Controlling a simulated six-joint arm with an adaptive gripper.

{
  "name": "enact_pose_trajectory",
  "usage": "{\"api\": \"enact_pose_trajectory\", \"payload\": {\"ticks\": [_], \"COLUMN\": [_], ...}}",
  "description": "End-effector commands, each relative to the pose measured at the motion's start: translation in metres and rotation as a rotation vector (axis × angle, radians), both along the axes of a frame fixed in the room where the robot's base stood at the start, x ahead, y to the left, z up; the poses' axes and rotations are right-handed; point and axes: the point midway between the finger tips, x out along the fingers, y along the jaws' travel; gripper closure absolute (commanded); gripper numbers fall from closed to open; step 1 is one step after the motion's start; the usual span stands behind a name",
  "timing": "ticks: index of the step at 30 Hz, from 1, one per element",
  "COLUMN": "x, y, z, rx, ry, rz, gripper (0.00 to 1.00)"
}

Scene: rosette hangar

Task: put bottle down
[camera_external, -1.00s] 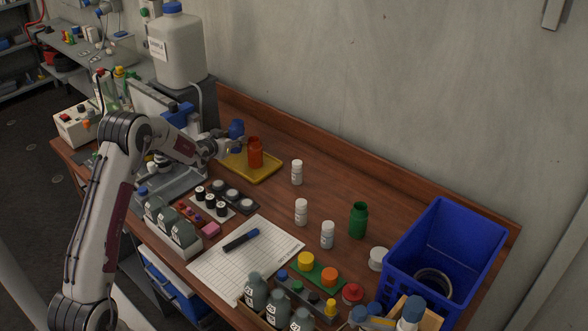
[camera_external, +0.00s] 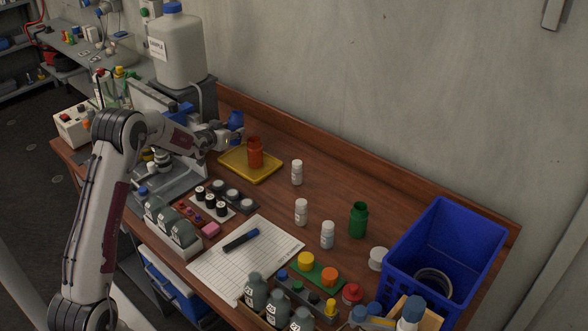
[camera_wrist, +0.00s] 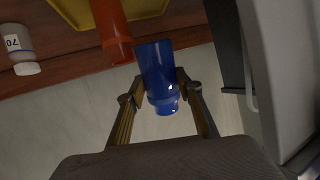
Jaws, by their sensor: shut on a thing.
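A blue bottle (camera_wrist: 156,72) is held between the two fingers of my gripper (camera_wrist: 160,103) in the wrist view. In the external view the blue bottle (camera_external: 235,120) shows at the end of my gripper (camera_external: 229,134), raised near the back of the bench, above and behind the left end of the yellow tray (camera_external: 236,172). An orange-red bottle (camera_external: 255,153) stands upright on the tray, to the right of the held bottle. The fingers are partly hidden by the wrist in the external view.
White bottles (camera_external: 297,172) and a green bottle (camera_external: 358,220) stand on the bench right of the tray. A large white jug (camera_external: 178,50) stands behind my arm. A blue bin (camera_external: 445,250) is at the right. Bare wood lies between the tray and the white bottles.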

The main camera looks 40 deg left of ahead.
Motion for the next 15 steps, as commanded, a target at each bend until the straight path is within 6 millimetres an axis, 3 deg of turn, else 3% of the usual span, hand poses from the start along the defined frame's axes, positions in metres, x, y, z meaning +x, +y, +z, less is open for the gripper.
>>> {"api": "enact_pose_trajectory", "payload": {"ticks": [5, 15], "x": [0.003, 0.010], "y": [0.000, -0.001], "z": [0.017, 0.080], "rx": [0.002, 0.008], "ry": [-0.051, -0.243], "rz": [0.004, 0.014], "gripper": [0.84, 0.84]}}
